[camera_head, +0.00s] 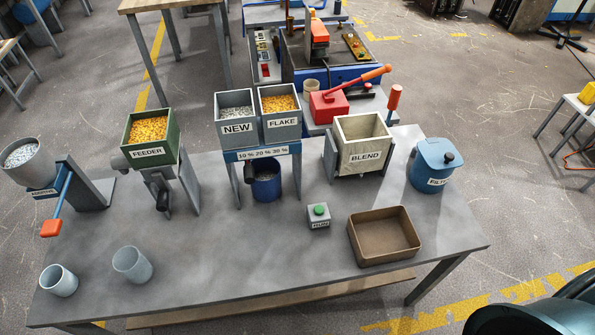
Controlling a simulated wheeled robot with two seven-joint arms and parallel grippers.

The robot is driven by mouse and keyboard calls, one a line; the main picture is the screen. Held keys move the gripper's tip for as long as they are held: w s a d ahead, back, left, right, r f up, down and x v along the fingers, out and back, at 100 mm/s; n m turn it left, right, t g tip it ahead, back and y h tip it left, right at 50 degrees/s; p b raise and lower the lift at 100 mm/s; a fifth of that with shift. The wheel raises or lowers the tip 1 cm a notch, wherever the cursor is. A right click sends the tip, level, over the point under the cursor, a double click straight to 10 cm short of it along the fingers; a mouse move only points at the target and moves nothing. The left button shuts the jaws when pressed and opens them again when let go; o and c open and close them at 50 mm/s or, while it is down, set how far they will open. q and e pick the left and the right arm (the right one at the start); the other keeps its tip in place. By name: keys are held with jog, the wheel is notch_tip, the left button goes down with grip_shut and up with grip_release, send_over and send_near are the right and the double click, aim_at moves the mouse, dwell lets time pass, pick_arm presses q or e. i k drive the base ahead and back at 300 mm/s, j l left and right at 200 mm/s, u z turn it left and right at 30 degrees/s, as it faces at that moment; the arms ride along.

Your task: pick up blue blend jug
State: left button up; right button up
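A blue jug (267,187) stands on the grey table under the twin hoppers labelled NEW (238,128) and FLAKE (283,125). Greyish material shows in its open top. The hopper frame's legs stand at its sides, and the percent-marked bar (263,153) is just above it, partly covering its rim. I see no label on the jug and cannot tell where its handle is. Neither of my grippers is in view.
An open BLEND box (361,148) and a blue lidded FILTER container (430,168) stand right. A brown tray (385,258) and a RUN button box (319,218) are nearer. Two grey cups (60,281) (132,265) stand front left. The FEEDER (148,152) is left. The front middle is clear.

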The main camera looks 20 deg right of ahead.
aim_at(267, 188)
jog(key=k+l, duration=0.1)
jog(key=l, duration=0.95)
jog(key=k+l, duration=0.1)
jog(key=l, duration=1)
